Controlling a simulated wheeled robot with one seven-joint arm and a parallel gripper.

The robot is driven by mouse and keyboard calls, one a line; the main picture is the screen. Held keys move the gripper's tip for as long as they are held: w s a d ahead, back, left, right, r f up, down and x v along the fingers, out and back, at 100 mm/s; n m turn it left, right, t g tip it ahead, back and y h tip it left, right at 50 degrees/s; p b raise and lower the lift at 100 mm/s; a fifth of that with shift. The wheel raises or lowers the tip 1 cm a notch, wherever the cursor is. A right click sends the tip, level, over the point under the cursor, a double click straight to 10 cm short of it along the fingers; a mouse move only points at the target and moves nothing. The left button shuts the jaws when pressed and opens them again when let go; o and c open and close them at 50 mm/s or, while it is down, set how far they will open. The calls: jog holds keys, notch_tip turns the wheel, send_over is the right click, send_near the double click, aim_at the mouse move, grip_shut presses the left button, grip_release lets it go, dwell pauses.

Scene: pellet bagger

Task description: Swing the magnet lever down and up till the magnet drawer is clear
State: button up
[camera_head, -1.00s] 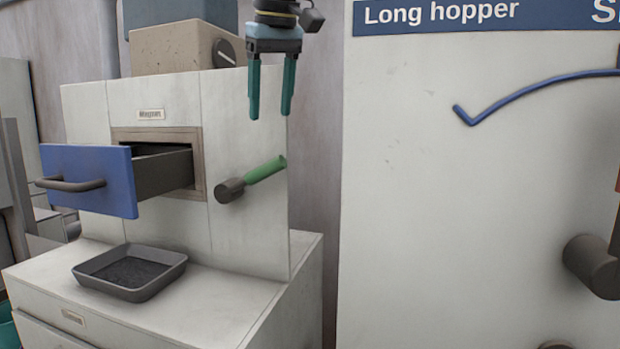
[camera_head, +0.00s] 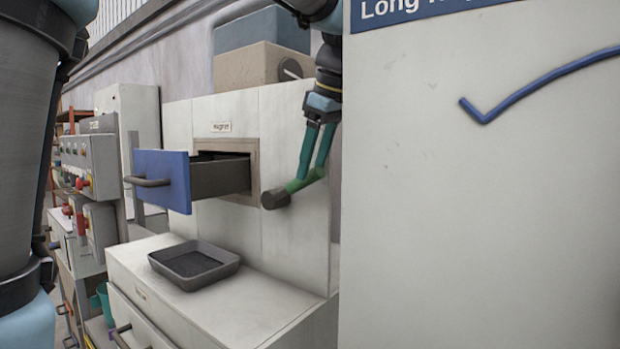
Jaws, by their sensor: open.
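A grey tray (camera_head: 205,277) with dark material in it sits on the ledge below the drawer. A large white panel (camera_head: 480,220) with a blue curved bar (camera_head: 540,87) stands close on the right. Control boxes (camera_head: 88,165) stand at the left.

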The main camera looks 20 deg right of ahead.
aim_at(308, 179)
jog(key=shift+x, duration=2.1)
jog(key=shift+c, duration=0.2)
jog(key=shift+r, duration=0.1)
grip_shut()
